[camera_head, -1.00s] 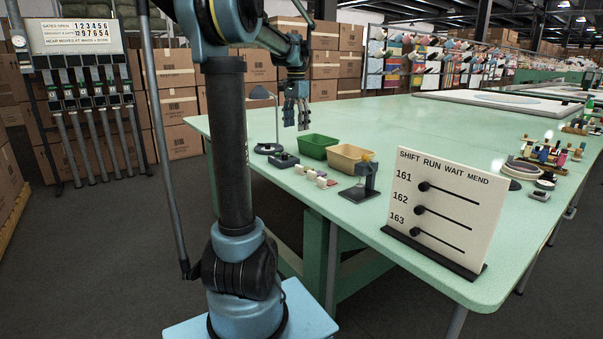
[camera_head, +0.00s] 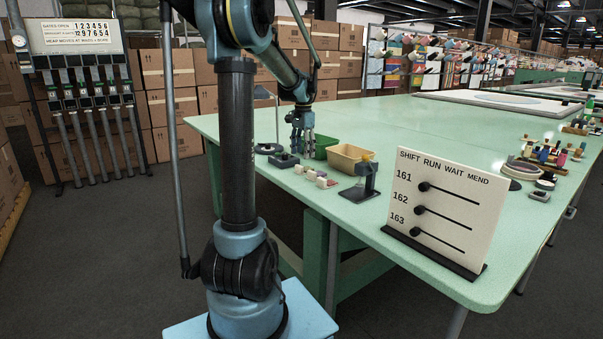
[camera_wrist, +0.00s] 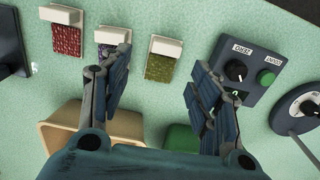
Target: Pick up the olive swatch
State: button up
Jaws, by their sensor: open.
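The olive swatch (camera_wrist: 160,67) lies on the green table in the wrist view, a small olive pile piece with a white block (camera_wrist: 166,46) at one end.
A tan tray (camera_head: 350,158) and a green tray (camera_head: 325,143) stand behind the swatches. A small stand (camera_head: 363,182) is to their right.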

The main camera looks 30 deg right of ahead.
aim_at(305, 168)
jog(key=f, duration=0.5)
jog(key=shift+w+a, duration=0.35)
jog(key=shift+f, duration=0.45)
jog(key=shift+c, duration=0.6)
jog(key=c, duration=0.8)
